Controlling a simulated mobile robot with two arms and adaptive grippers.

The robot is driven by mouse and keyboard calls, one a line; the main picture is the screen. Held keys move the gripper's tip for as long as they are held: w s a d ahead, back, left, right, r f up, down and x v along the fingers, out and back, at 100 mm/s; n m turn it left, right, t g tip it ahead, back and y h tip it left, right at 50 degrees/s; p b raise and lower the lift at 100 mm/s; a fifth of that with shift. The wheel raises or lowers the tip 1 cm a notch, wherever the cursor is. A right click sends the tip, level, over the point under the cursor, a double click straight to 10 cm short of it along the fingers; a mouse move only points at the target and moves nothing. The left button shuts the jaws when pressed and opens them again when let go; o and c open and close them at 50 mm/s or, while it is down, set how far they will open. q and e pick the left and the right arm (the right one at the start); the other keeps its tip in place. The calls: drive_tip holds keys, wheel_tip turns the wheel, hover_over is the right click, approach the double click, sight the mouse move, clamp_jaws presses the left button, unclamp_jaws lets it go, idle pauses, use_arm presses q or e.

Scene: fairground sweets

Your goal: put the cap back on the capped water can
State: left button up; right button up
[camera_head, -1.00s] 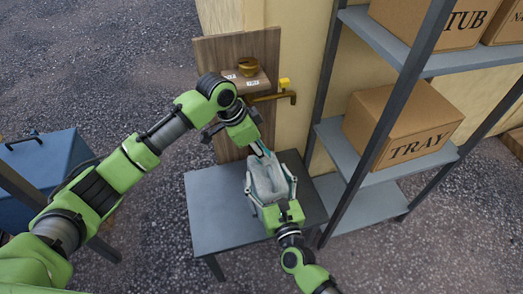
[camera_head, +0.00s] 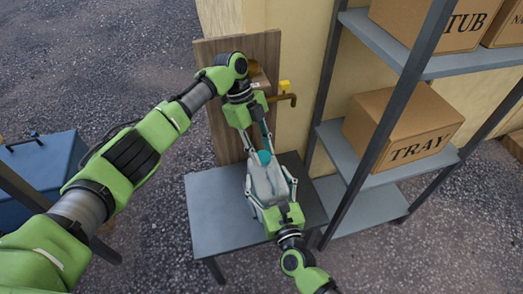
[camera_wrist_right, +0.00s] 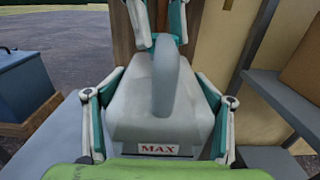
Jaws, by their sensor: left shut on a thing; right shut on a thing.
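The water can (camera_head: 264,184) is a pale grey jug with a loop handle on the small grey table. In the right wrist view the can (camera_wrist_right: 133,112) shows a label reading MAX. My right gripper (camera_head: 271,183) is shut around the can's body, one finger on each side. My left gripper (camera_head: 259,143) reaches down from above and is shut on the teal cap (camera_head: 263,157) at the can's far top end. The cap (camera_wrist_right: 180,40) is partly hidden behind the handle in the wrist view. I cannot tell if it touches the mouth.
The grey table (camera_head: 215,210) is bare to the left of the can. Behind it stands a wooden panel with a brass tap (camera_head: 284,98). A shelf rack (camera_head: 340,150) with boxes stands close on the right. A blue box (camera_head: 40,170) is at the left.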

use_arm(q)
drive_tip(key=o, duration=0.8)
drive_tip(key=shift+r, duration=0.1)
drive_tip(key=shift+r, duration=2.15)
drive_tip(key=shift+c, duration=0.7)
